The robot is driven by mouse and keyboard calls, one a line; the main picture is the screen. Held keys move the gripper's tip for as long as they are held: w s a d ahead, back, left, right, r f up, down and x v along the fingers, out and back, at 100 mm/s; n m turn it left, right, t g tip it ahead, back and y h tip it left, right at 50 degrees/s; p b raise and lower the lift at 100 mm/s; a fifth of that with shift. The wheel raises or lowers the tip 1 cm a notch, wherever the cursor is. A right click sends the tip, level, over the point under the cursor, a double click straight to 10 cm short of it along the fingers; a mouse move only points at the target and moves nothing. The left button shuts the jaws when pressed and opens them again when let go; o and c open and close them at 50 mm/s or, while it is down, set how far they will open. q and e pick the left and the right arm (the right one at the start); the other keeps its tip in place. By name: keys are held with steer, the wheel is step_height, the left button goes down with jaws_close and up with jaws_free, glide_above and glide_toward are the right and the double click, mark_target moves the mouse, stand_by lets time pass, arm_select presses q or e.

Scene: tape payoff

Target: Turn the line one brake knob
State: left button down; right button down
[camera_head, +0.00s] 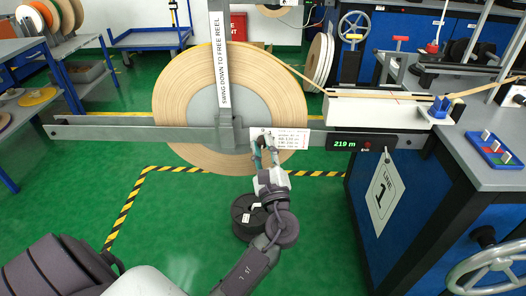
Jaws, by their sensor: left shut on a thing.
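My left gripper (265,150) reaches up from below to the left end of a white printed plate (293,138) on the grey cross beam. Its fingers are shut on the line one brake knob, which they almost wholly hide, so I cannot tell how far it is turned. A large tan tape reel (180,95) stands upright behind the beam. A grey upright bar (222,60) marked "SWING DOWN TO FREE REEL" crosses its face. My right gripper is not in view.
A counter reading 219 m (346,144) and a "LINE 1" sign (384,194) are right of the beam. Tape runs from the reel over a white guide box (375,112). A handwheel (487,271) is at lower right.

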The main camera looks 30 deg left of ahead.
arm_select(q)
steer(key=shift+n+g, duration=0.5)
steer(key=shift+n, duration=0.7)
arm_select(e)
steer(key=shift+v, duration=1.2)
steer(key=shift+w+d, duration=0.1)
arm_select(q)
steer(key=c, duration=0.9)
jaws_free()
steer(key=v, duration=1.2)
